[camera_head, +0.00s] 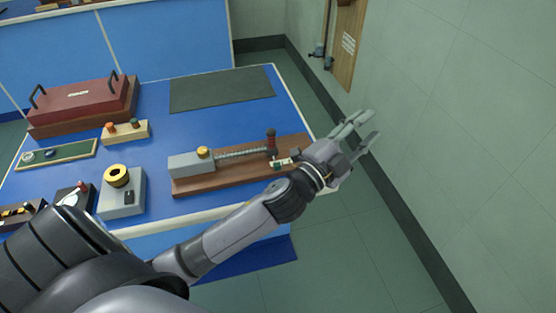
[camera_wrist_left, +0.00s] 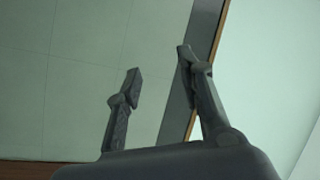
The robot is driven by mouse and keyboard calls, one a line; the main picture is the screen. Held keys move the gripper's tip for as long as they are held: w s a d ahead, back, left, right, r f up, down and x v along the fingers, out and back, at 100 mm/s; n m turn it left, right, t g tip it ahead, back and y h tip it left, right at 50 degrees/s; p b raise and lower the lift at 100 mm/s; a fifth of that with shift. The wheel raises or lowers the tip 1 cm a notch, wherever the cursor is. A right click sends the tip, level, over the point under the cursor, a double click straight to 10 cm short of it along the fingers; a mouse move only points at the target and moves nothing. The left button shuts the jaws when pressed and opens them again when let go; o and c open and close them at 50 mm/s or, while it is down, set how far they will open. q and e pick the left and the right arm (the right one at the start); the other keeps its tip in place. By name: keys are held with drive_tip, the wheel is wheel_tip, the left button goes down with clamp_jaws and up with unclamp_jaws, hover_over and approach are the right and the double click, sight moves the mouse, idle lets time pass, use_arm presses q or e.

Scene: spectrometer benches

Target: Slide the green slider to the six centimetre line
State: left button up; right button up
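A wooden board (camera_head: 235,176) on the blue bench carries a grey block with a yellow knob (camera_head: 203,152), a spring (camera_head: 240,152) and a dark red post (camera_head: 271,142). A small cream and dark green piece (camera_head: 281,163) sits by the post, close to my left wrist; I cannot tell whether it is the green slider. No six centimetre line is readable. My left gripper (camera_head: 371,127) is open and empty, beyond the board's right end and the bench edge. Its fingers stand apart in the left wrist view (camera_wrist_left: 159,62). My right gripper is not in view.
A grey box with a yellow ring (camera_head: 117,176), a cream box with knobs (camera_head: 126,132), a green tray (camera_head: 55,155) and a dark red case (camera_head: 85,101) stand to the left. A dark mat (camera_head: 221,90) lies behind the board. A wall (camera_head: 460,130) rises at the right.

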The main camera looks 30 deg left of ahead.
use_arm(q)
drive_tip(key=s+d+r+m+g+h, duration=0.1)
drive_tip(key=d+r+m+g+h, duration=0.2)
drive_tip(key=d+r+m+h, duration=0.6)
drive_tip(key=s+d+f+m+g+h, duration=0.15)
drive_tip(key=m+g+h, duration=0.3)
drive_tip(key=m, duration=0.45)
drive_tip(key=m+g+y, duration=1.2)
drive_tip(key=y, duration=0.7)
approach(277, 164)
wheel_tip(277, 164, down, 9)
drive_tip(key=shift+w+r+p, duration=0.15)
drive_tip(key=shift+p, duration=0.65)
drive_tip(key=shift+c, duration=0.2)
